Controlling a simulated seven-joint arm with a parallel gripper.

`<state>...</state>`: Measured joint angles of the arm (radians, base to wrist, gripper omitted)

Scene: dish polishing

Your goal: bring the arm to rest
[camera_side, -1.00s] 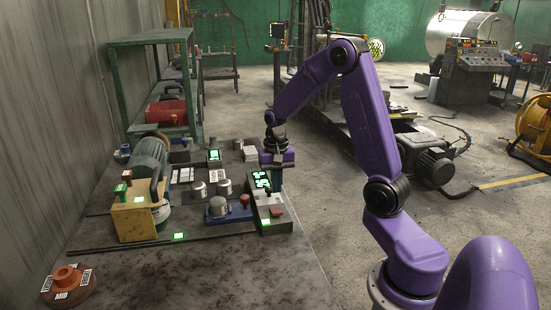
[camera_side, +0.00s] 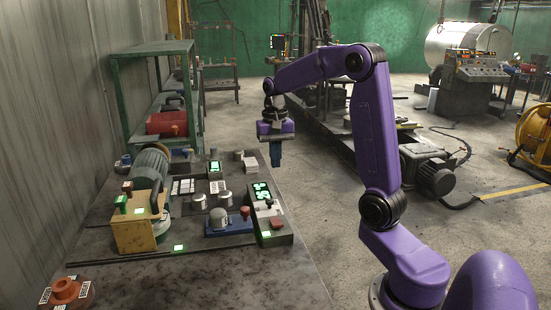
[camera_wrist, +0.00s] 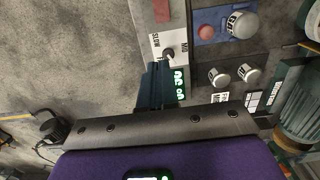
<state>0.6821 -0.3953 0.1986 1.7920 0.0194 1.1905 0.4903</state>
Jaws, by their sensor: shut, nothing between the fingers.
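My purple arm is bent, with my gripper (camera_side: 275,158) pointing down above the right edge of the bench. The gripper is shut and empty, its fingers pressed together. In the wrist view the shut fingers (camera_wrist: 156,86) hang above the edge of a grey control box. That control box (camera_side: 271,222) has a green lit display (camera_side: 261,191) and a red block on top. In the wrist view its switch (camera_wrist: 168,53) sits by the labels "SLOW" and "MID". The fingers hide part of the box and display there.
A green shelf (camera_side: 150,48) stands at the back left. Air around the gripper is clear.

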